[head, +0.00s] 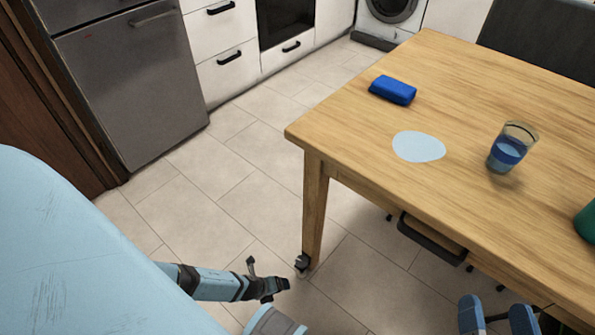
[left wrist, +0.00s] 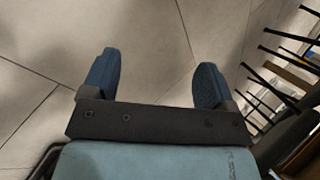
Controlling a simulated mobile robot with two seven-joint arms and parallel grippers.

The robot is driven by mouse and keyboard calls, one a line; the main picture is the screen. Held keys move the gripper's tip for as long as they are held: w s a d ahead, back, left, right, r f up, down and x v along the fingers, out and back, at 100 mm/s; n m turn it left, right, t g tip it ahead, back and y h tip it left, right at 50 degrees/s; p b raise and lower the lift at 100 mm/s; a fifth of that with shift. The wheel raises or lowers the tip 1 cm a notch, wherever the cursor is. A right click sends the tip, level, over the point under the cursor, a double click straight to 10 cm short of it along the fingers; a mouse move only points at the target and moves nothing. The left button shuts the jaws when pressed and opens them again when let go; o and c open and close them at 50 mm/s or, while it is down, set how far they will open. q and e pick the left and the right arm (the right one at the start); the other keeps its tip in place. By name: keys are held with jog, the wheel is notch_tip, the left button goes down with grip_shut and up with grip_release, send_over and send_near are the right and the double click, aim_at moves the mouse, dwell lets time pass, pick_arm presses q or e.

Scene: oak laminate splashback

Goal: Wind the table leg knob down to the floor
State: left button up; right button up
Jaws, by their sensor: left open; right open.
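The wooden table leg (head: 314,210) stands at the table's near left corner. A small dark and metallic knob (head: 302,262) sits at its foot, close to the floor; its fine shape is too small to tell. The dark end of an arm of mine is just left of and below the knob, with a visible gap. My left gripper (left wrist: 155,68) is open and empty over floor tiles in the left wrist view, where neither leg nor knob shows. My right gripper (head: 496,308) is open and empty at the bottom right of the head view, below the table's front edge.
Tiled floor (head: 235,185) is clear left of the leg.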

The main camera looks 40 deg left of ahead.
pick_arm(q)
jog(key=w+r+m+t+y+p, duration=0.2)
jog(key=w+r+m, duration=0.25)
jog(key=m, duration=0.45)
jog(key=b, duration=0.9)
send_near(301, 262)
jog(key=shift+m+t+y, duration=0.3)
jog(key=shift+m, duration=0.1)
jog(key=x, duration=0.7)
jog(key=shift+s+d+f, duration=0.2)
jog(key=shift+s+f, duration=0.1)
jog(key=shift+s, duration=0.05)
jog(key=shift+w+f+b, duration=0.4)
jog(key=shift+w+b, duration=0.05)
jog(key=shift+w, duration=0.2)
pick_arm(e)
jog(key=shift+n+g+y, duration=0.3)
jog(key=shift+n+g, duration=0.4)
jog(key=f, duration=0.5)
jog(key=shift+w+a, duration=0.15)
jog(key=shift+a, duration=0.25)
